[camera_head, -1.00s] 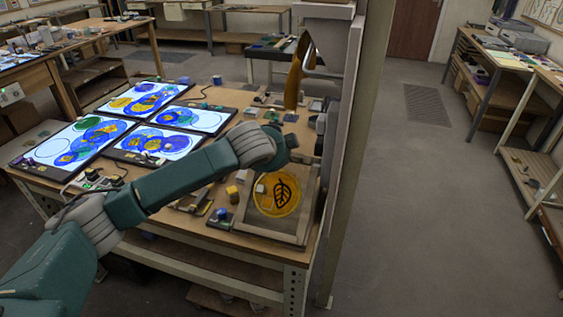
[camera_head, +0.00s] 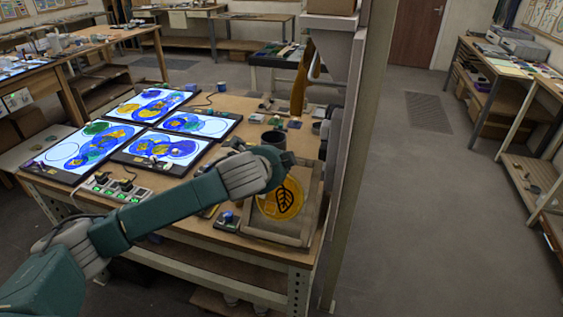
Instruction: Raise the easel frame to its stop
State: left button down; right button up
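The easel frame (camera_head: 266,232) is a wooden tray-like frame at the right front corner of the workbench. It lies flat or nearly so; its exact tilt is hard to tell. A round amber glass disc (camera_head: 284,203) with a dark leaf outline lies in it. My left arm reaches in from the left, and its dark end with the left gripper (camera_head: 288,160) is over the frame's far left part, covering some of it. The fingers are too small and hidden to tell open from shut, or whether they touch the frame. My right gripper is out of view.
Lit panels (camera_head: 158,148) with painted circles cover the bench's left half. A power strip (camera_head: 118,188) lies in front of them. A dark cup (camera_head: 273,143) stands behind my wrist. A tall post (camera_head: 352,170) rises close at the frame's right. The floor (camera_head: 420,220) beyond is clear.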

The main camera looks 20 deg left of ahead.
pick_arm(q)
jog(key=shift+s+f, duration=0.2)
jog(key=shift+f, duration=0.3)
jog(key=c, duration=1.8)
grip_release()
jog(key=shift+o, duration=0.9)
jog(key=shift+s+r, duration=0.1)
jog(key=shift+s, duration=0.05)
jog(key=shift+r, duration=0.15)
jog(key=v, duration=1.2)
